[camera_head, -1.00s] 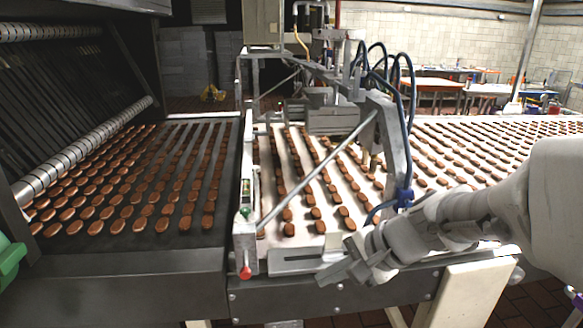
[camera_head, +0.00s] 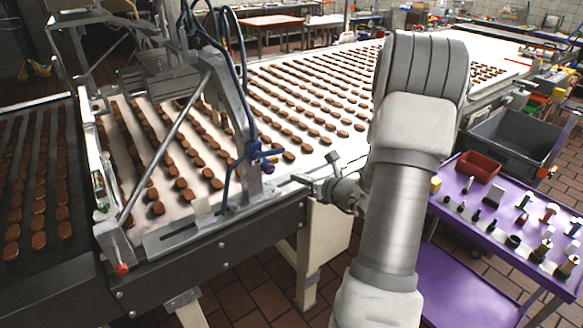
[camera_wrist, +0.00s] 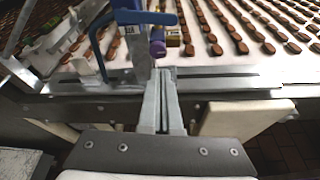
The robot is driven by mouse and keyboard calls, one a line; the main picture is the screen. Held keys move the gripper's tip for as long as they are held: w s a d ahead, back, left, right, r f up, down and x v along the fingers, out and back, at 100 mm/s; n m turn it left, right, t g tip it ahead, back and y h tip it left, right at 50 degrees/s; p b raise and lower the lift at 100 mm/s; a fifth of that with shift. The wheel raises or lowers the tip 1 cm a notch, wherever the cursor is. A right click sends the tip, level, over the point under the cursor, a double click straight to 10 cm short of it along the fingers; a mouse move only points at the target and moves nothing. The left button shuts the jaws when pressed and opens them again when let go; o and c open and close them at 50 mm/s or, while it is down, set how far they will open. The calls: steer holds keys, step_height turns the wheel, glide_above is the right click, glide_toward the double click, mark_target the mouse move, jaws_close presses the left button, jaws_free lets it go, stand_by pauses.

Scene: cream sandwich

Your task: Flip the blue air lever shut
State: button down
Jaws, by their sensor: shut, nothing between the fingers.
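The blue air lever (camera_head: 262,154) sits on the upright metal post at the right end of the line's frame, with a blue hose beside it. In the wrist view the blue lever (camera_wrist: 150,18) is a bar lying crosswise near the top, with a purple knob (camera_wrist: 158,46) below it. My gripper (camera_head: 297,179) is to the right of the post and a little below the lever, pointing left. In the wrist view my gripper (camera_wrist: 161,72) is shut and empty, its tips just below the knob in the picture. I cannot tell whether they touch anything.
The white conveyor (camera_head: 330,145) carries rows of brown biscuits behind the post. A metal rail (camera_head: 190,232) runs along its front edge. A purple cart (camera_head: 470,212) with small parts and a red bin (camera_head: 478,166) stands at the right, near a grey crate (camera_head: 515,135).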

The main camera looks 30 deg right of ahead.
mark_target(280, 151)
steer(key=p+x, duration=0.1)
steer(key=x, duration=0.7)
steer(key=shift+w+a, duration=0.2)
steer(key=shift+w, duration=0.15)
steer(key=r+p, duration=0.2)
steer(key=r, duration=0.1)
steer(key=shift+d+r, duration=0.35)
steer(key=shift+d, duration=0.05)
steer(key=shift+w+d+r+n+h+b, duration=0.15)
steer(key=shift+r+n+h+b, duration=0.6)
steer(key=shift+b, duration=1.45)
steer(key=shift+r+y, duration=0.25)
steer(key=shift+r, duration=0.15)
